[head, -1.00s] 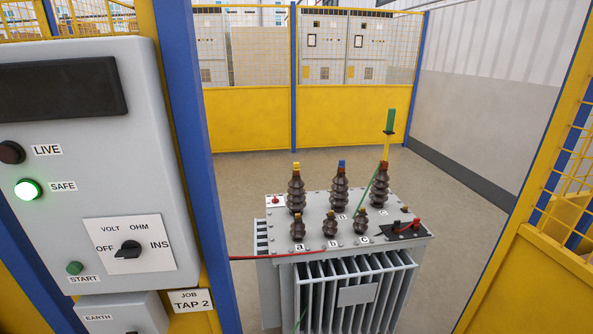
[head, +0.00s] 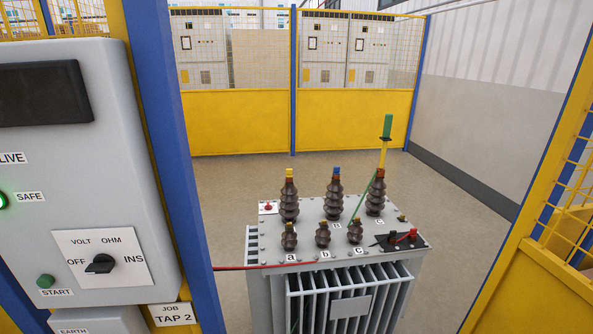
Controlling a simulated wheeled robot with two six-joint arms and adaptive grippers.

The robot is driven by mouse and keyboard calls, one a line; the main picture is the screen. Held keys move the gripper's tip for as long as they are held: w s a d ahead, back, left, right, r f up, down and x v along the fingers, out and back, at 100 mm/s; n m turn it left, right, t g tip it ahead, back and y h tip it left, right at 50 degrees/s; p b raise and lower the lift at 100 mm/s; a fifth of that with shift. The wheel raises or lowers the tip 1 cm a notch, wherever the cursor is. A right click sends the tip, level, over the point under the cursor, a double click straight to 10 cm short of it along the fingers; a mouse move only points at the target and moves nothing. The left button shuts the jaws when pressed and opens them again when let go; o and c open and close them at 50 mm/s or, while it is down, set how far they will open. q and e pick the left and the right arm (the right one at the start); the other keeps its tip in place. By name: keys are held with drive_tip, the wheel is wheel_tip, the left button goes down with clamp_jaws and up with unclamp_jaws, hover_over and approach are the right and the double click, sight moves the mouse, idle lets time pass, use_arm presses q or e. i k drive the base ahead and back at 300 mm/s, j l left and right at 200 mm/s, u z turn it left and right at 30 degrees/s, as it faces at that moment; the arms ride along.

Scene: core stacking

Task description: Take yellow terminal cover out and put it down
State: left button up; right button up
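A yellow cap (head: 289,173) sits on top of the tall brown left bushing (head: 289,202) of the grey transformer (head: 335,240), at the centre right of the head view. The tall middle bushing (head: 334,200) has a blue cap (head: 337,170). The tall right bushing (head: 375,197) has a reddish-brown top, with a yellow rod (head: 383,152) with a green handle (head: 387,127) standing upright at it. Whether the yellow cap is the task's terminal cover I cannot tell for certain. Neither of my grippers shows in this view.
A grey control panel (head: 150,200) with a rotary switch (head: 100,263) and a blue post (head: 170,140) stand close at the left. A red cable (head: 240,268) crosses to the transformer. Yellow mesh fencing (head: 245,125) closes the back. Floor is clear behind the transformer.

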sight(288, 172)
drive_tip(key=i+l+u, duration=0.2)
drive_tip(key=i+l, duration=0.2)
drive_tip(key=l, duration=0.2)
drive_tip(key=i+l+u, duration=0.1)
drive_tip(key=l, duration=0.25)
drive_tip(key=i+l+u, duration=0.1)
drive_tip(key=i+l, duration=0.15)
drive_tip(key=l+u, duration=0.1)
drive_tip(key=u, duration=1.5)
